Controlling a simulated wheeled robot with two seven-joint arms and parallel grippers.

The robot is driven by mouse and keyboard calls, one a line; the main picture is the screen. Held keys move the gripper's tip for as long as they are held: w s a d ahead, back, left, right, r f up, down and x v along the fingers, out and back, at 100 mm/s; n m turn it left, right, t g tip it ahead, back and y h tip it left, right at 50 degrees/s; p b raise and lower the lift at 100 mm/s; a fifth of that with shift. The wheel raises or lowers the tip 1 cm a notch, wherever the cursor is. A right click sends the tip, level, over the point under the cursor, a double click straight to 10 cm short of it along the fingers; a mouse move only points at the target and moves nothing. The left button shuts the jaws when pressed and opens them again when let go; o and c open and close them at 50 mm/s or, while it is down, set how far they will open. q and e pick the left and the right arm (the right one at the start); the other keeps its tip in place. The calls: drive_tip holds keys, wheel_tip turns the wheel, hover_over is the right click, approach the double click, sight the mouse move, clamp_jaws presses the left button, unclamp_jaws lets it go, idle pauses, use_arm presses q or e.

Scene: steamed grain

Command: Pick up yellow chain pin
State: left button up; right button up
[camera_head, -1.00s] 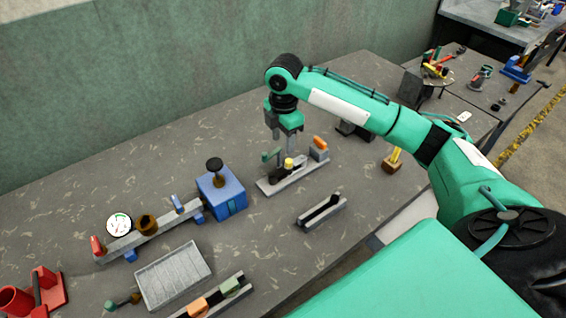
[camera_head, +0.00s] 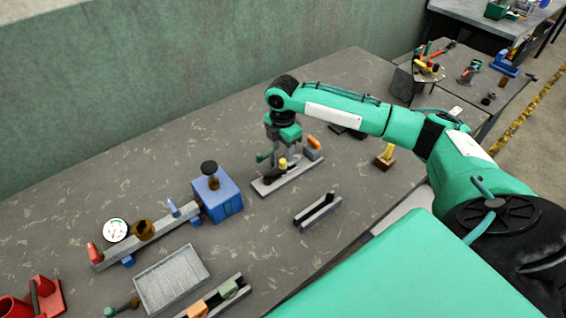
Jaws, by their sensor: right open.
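A small round-topped yellow piece (camera_head: 283,163) sits on a grey fixture (camera_head: 290,179) near the table's middle, beside a black part. Another yellow piece (camera_head: 388,152) stands upright in a brown block (camera_head: 384,162) to the right. I cannot tell for sure which is the chain pin. My right gripper (camera_head: 278,156) is open and points down over the fixture, very close to the first yellow piece. Its fingertips are small and partly merge with the fixture's parts, so contact cannot be told. My left gripper is not in view.
An orange piece (camera_head: 314,142) and a green-handled part (camera_head: 264,156) flank the gripper. A blue box (camera_head: 222,206) stands left of the fixture, a grey slotted rail (camera_head: 318,212) in front. A grey tray (camera_head: 172,279) lies nearer. The table's back left is clear.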

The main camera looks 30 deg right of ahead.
sight(283, 161)
wheel_tip(283, 161, down, 4)
drive_tip(key=shift+f+p, duration=0.1)
drive_tip(key=shift+p, duration=0.45)
clamp_jaws()
wheel_tip(283, 161, up, 20)
drive_tip(key=b, duration=0.3)
drive_tip(key=shift+b, duration=0.4)
